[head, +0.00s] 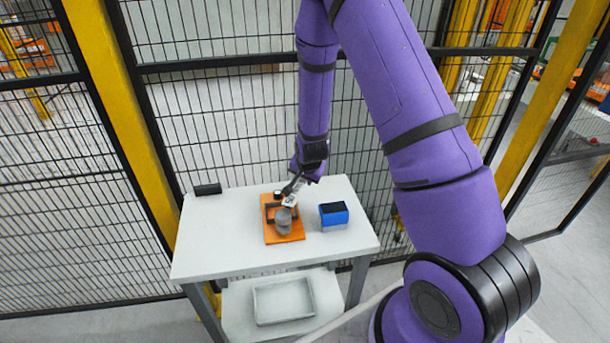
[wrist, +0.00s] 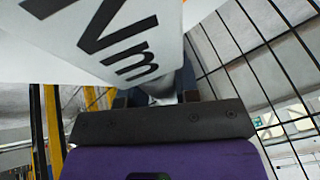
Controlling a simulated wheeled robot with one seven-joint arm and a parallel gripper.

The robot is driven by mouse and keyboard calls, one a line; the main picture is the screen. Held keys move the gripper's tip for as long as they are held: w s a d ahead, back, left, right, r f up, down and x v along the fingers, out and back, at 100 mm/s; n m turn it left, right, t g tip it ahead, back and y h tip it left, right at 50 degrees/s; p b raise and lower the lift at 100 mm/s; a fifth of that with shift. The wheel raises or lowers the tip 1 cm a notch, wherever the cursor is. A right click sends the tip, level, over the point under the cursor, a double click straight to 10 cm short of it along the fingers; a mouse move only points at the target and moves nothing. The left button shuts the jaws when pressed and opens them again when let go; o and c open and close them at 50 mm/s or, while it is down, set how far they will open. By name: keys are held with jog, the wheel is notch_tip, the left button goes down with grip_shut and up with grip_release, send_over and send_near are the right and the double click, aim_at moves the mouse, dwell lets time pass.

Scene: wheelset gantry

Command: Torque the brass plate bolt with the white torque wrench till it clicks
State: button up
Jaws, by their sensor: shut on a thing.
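My gripper (head: 294,188) is over the back part of an orange plate (head: 284,237) on the table, shut on the white torque wrench (head: 289,201). In the wrist view the white wrench (wrist: 155,28), marked "Nm", fills the upper left, close to the camera, and the gripper (wrist: 155,97) shows below it. On the orange plate stand a grey round part (head: 283,221) and a dark frame-like part. The brass plate bolt cannot be made out. I cannot tell whether the wrench touches anything on the plate.
A blue box-like thing (head: 334,214) stands right of the orange plate on the white table (head: 215,250). A small black block (head: 208,189) lies at the back left. A pale tray (head: 283,301) sits on the lower shelf. Mesh fencing stands close behind the table.

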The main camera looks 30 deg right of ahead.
jog(key=shift+f, duration=0.45)
jog(key=shift+s+d, duration=0.1)
jog(key=shift+s+d+m+h, duration=0.3)
jog(key=shift+s+d+m, duration=0.45)
jog(key=shift+s+m, duration=0.15)
jog(key=shift+s, duration=0.1)
jog(key=shift+s+d+m, duration=0.2)
jog(key=shift+s+m, duration=0.1)
jog(key=shift+s, duration=0.05)
jog(key=shift+w+a, duration=0.25)
jog(key=shift+w, duration=0.15)
jog(key=shift+r, duration=0.15)
